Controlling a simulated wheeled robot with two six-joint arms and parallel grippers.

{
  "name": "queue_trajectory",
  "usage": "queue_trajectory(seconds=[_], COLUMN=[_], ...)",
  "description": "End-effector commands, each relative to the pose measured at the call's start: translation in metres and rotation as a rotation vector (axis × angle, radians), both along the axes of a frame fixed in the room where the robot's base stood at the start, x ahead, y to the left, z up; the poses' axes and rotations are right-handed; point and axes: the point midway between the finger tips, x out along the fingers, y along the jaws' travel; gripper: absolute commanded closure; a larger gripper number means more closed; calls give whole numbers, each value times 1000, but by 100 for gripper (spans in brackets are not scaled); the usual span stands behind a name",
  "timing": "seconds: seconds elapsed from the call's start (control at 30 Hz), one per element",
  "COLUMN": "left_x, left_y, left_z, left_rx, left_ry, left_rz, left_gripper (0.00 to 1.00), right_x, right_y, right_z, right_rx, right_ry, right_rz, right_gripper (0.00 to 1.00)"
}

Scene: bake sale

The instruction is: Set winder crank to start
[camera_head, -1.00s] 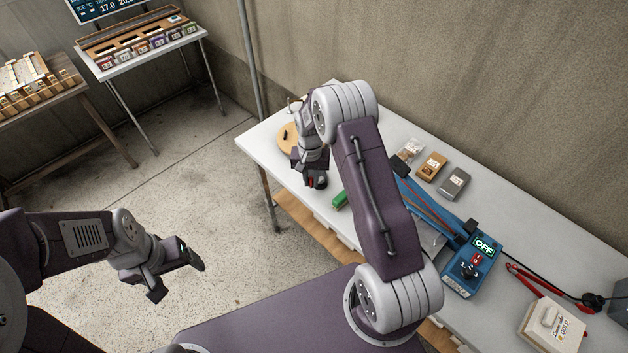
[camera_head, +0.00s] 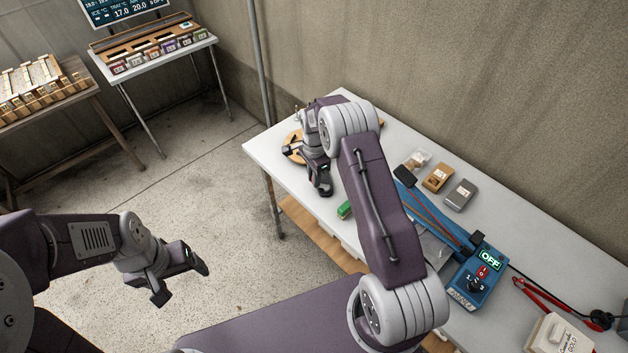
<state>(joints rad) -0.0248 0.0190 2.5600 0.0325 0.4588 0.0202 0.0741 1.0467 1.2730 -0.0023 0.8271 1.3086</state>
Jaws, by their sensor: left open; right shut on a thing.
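A round wooden disc (camera_head: 291,140) lies at the far left end of the white table, partly hidden by my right arm. I cannot clearly make out a winder crank. My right gripper (camera_head: 320,187) is beside the disc, low over the table. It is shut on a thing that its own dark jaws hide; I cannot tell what. My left gripper (camera_head: 182,285) is open and empty, above the floor and away from the table.
A small green object (camera_head: 345,210) lies by the near table edge. A blue device (camera_head: 478,283) reading OFF stands further right, with brown (camera_head: 438,177) and grey (camera_head: 461,194) boxes behind it. Red-handled pliers (camera_head: 540,294) and a cream box (camera_head: 550,336) are at the right.

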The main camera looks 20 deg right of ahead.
Motion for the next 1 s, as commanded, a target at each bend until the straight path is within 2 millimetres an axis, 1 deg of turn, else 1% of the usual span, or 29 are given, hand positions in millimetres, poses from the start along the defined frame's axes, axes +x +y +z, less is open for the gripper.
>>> queue_trajectory(seconds=[0.2, 0.4, 0.63, 1.0], left_x=[0, 0, 0, 0], left_y=[0, 0, 0, 0], left_z=[-1, -1, -2, -2], left_rx=[0, 0, 0, 0], left_ry=[0, 0, 0, 0], left_rz=[0, 0, 0, 0], left_gripper=[22, 22, 22, 22], right_x=[5, 7, 9, 9], right_y=[-4, -6, -7, -8], right_z=[0, 0, 1, 1], right_rx=[0, 0, 0, 0], right_ry=[-2, -1, -2, -3], right_rz=[-131, -207, -245, -250], right_gripper=[100, 100, 100, 100])
